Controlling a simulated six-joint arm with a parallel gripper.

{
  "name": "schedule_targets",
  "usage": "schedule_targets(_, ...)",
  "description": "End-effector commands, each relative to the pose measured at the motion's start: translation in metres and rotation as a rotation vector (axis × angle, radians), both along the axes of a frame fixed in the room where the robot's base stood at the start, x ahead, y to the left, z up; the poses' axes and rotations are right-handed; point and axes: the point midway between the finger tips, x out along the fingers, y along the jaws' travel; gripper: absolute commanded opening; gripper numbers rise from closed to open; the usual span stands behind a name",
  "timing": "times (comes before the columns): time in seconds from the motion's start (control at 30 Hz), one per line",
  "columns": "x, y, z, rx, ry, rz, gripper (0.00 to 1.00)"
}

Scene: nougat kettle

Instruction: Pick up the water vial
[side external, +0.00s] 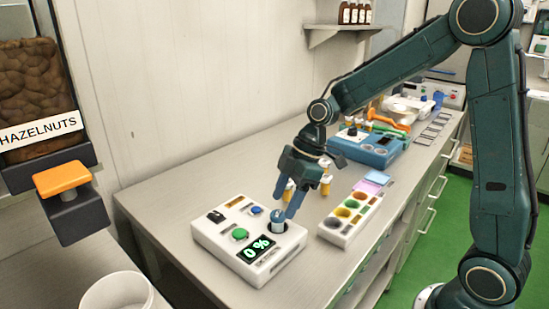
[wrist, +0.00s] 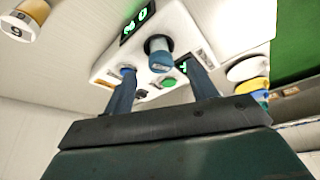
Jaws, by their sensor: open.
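A small vial with a blue top (side external: 277,216), which I take for the water vial, stands in a dark round socket of the white device (side external: 215,238). In the wrist view the vial (wrist: 160,60) shows between my two fingers, with space on both sides. My gripper (side external: 284,204) is open and points down at the vial from above. In the wrist view the gripper (wrist: 161,72) has a finger on each side, and neither visibly touches the vial. The vial's lower part is hidden in the socket.
The white device has a green "0 %" display (side external: 256,249) and a green button (side external: 240,234). A white tray with coloured wells (side external: 333,226) lies to the right. Amber bottles (side external: 326,184) stand behind my gripper. A blue machine (side external: 362,150) stands farther back.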

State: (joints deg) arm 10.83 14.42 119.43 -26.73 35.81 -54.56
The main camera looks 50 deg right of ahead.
Motion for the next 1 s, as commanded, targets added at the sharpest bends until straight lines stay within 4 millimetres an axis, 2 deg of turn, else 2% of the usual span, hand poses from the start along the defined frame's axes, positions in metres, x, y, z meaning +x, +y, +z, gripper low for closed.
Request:
schedule_targets(0.5, 0.008, 0.017, -0.043, 0.001, 0.003, 0.0, 0.57)
schedule_targets(1.0, 0.009, 0.018, -0.047, 0.0, 0.001, 0.0, 0.57)
